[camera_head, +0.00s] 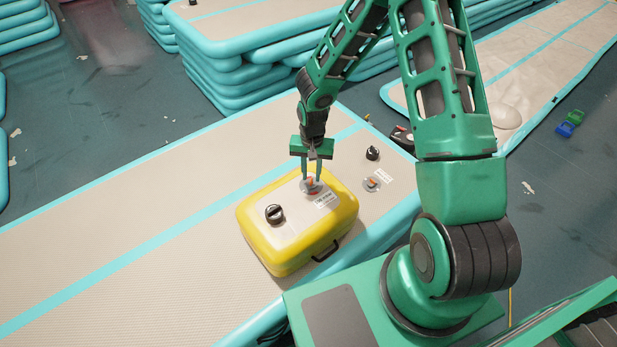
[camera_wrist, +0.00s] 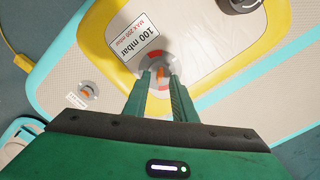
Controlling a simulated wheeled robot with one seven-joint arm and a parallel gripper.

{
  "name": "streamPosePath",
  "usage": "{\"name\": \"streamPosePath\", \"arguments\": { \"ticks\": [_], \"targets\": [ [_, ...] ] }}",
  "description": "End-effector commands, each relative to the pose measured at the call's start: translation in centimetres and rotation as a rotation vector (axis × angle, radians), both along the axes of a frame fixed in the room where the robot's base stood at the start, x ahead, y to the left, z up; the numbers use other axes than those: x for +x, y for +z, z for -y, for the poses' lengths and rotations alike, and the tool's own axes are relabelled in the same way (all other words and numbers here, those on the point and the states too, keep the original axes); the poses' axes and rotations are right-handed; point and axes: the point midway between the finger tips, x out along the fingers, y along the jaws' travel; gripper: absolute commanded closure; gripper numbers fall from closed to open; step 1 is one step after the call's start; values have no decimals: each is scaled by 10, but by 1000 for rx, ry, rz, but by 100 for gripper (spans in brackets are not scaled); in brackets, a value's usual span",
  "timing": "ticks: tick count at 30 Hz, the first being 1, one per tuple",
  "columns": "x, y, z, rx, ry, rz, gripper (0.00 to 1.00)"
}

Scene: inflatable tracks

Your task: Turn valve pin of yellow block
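The yellow block (camera_head: 249,231) is an inflatable block with a pale top, lying on the track; its yellow edge also shows in the wrist view (camera_wrist: 92,18). Its valve is a grey ring with an orange-red pin (camera_wrist: 161,73), near the printed label on the block's top. My gripper (camera_head: 311,181) points down over this valve. In the wrist view its two fingers (camera_wrist: 159,80) stand on either side of the pin, with a gap between them. Whether the fingertips touch the pin is not clear. A black cap (camera_head: 274,214) sits on the block's top, left of the valve.
The block lies on a beige inflatable track (camera_head: 120,215) with turquoise edges. A second valve (camera_head: 372,184) and a black cap (camera_head: 373,153) are on the track, right of the block. A black handle (camera_head: 326,251) is on the block's side. Stacked tracks (camera_head: 240,60) lie behind.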

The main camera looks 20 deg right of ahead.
Motion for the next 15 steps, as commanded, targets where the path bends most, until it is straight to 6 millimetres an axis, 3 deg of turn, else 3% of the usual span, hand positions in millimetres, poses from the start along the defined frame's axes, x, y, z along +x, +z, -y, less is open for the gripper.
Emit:
{"name": "streamPosePath", "arguments": {
  "ticks": [6,15],
  "targets": [
    [0,-16,0,-1,0,0,76],
    [0,-18,0,-1,0,0,76]
  ]
}}
